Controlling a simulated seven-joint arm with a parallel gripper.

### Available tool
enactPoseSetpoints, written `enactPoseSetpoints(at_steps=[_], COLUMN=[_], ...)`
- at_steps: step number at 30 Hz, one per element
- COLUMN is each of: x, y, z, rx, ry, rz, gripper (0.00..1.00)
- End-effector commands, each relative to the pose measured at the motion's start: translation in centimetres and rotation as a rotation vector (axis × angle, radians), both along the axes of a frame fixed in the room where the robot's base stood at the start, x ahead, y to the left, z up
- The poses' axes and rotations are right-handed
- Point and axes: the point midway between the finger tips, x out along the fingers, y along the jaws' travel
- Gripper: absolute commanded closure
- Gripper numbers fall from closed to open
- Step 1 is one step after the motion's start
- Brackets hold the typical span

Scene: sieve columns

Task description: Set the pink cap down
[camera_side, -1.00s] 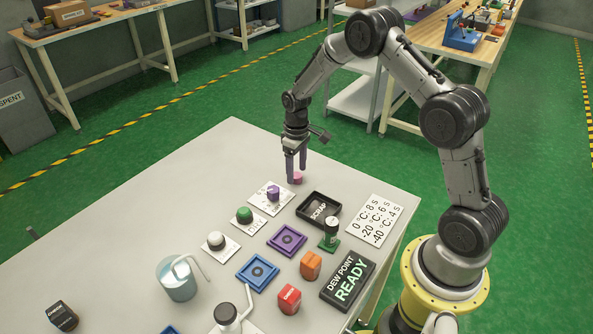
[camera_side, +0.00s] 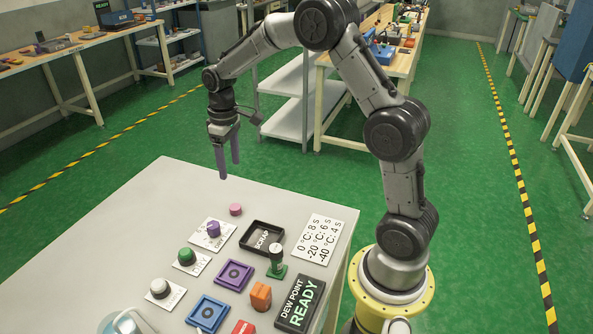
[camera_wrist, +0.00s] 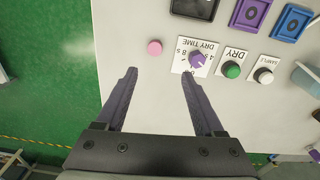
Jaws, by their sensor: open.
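The pink cap (camera_side: 236,209) lies on the grey table, just behind the card with the purple dial. It also shows in the wrist view (camera_wrist: 154,47), beyond the fingertips and apart from them. My gripper (camera_side: 225,176) is raised above the far part of the table, clear of the cap. Its two purple fingers (camera_wrist: 157,72) are spread with nothing between them.
The purple dial (camera_side: 213,229) on its card, a green knob (camera_side: 187,256) and a white knob (camera_side: 159,287) stand near the cap. A black scrap tray (camera_side: 279,231) is to its right. The table's far left (camera_side: 150,200) is bare.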

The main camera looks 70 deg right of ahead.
Motion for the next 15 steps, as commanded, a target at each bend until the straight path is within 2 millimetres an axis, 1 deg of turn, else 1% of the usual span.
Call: enactPoseSetpoints(at_steps=[1,2,3,5,6,8,10,11,12,14,15], x=[-1.0,-1.7,-2.9,-4.9,-6.4,-8.7,-11.5,-12.7,-14.4,-16.9,-18.5], y=[0.9,1.4,2.3,3.5,4.3,5.4,6.6,7.0,7.7,8.4,8.9], z=[2.1,3.3,4.9,7.1,8.4,10.1,11.6,12.1,12.7,13.3,13.5], rx=[-0.007,-0.01,-0.013,-0.017,-0.019,-0.021,-0.02,-0.019,-0.017,-0.013,-0.009], ry=[-0.032,-0.048,-0.072,-0.11,-0.134,-0.171,-0.215,-0.234,-0.259,-0.297,-0.322], rz=[0.0,-0.001,-0.005,-0.011,-0.014,-0.019,-0.026,-0.029,-0.032,-0.038,-0.041], gripper=[0.3,0.3,0.3,0.3,0.3,0.3,0.3,0.3,0.3,0.3,0.3])
